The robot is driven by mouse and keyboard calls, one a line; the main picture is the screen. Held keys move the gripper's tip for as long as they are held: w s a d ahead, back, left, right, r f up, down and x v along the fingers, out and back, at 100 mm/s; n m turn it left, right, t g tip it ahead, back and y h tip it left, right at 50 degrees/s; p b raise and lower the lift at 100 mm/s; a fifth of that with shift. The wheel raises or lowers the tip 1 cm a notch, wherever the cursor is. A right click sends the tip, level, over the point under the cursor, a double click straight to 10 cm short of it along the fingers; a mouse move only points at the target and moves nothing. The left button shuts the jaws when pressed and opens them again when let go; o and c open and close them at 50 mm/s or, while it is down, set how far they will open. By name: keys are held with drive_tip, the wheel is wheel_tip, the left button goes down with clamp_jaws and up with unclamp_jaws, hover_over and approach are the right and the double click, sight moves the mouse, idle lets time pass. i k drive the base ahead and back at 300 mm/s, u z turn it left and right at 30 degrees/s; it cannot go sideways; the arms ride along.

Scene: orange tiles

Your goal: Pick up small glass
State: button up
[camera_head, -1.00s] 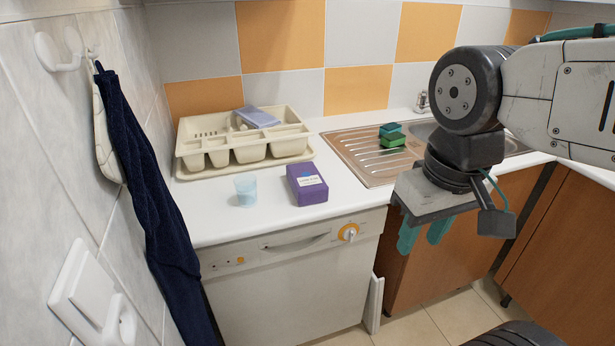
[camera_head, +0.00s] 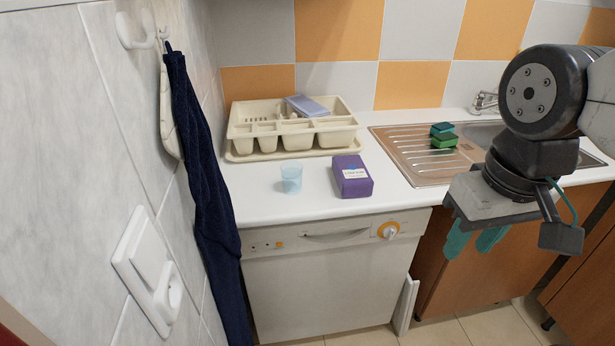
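A small light-blue glass (camera_head: 291,178) stands upright on the white counter, in front of the dish rack and left of a purple box. My gripper (camera_head: 474,241) hangs at the right, in front of the brown cabinet door and below the counter's level. Its two teal fingers point down with a gap between them, and nothing shows between them. It is well to the right of the glass and apart from it.
The purple box (camera_head: 351,176) stands close to the right of the glass. Behind is a cream dish rack (camera_head: 293,142). Green sponges (camera_head: 444,140) lie on the sink's drainboard (camera_head: 400,159). A dark blue towel (camera_head: 207,190) hangs at the left wall. The counter's front left is clear.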

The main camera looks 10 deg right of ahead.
sight(292, 178)
drive_tip(key=k, duration=0.5)
drive_tip(key=z, duration=0.7)
drive_tip(key=i, duration=0.75)
drive_tip(key=u, duration=0.25)
